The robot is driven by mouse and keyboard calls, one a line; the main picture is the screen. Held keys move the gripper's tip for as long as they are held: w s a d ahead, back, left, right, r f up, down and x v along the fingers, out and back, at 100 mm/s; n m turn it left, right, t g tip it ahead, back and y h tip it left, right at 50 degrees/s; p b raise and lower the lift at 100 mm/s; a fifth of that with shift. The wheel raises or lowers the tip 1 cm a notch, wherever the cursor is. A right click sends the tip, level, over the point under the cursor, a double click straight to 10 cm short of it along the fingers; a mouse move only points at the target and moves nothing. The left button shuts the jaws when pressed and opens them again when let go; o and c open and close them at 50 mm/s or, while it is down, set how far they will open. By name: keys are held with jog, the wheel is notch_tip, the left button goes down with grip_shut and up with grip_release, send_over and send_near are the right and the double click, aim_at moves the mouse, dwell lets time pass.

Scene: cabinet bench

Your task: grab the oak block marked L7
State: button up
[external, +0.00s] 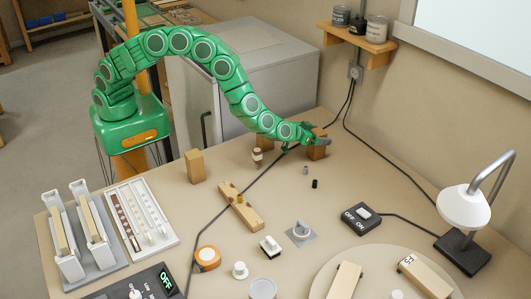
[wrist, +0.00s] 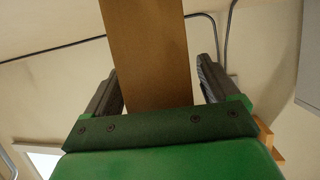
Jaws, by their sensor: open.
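An upright brown wooden block (external: 319,152) stands toward the back of the bench, partly hidden by my gripper (external: 322,141). In the wrist view the block (wrist: 148,50) rises between the two dark fingers of my gripper (wrist: 159,66), one finger on each side. The fingers are open, with a narrow gap on the right; I cannot tell whether the left one touches. No marking shows on the block's visible faces, so I cannot tell whether it is L7. Another upright wooden block (external: 194,166) stands farther left, with no readable mark.
A round board (external: 385,258) at front right bears two lying wooden pieces, one with a dark mark. A lamp (external: 465,210) stands at right. A dark cable (external: 222,212) crosses the bench.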

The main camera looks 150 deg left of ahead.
jog(key=shift+w+a+f, duration=0.1)
jog(key=shift+a+f, duration=0.1)
jog(key=shift+a, duration=0.45)
jog(key=c, duration=1.2)
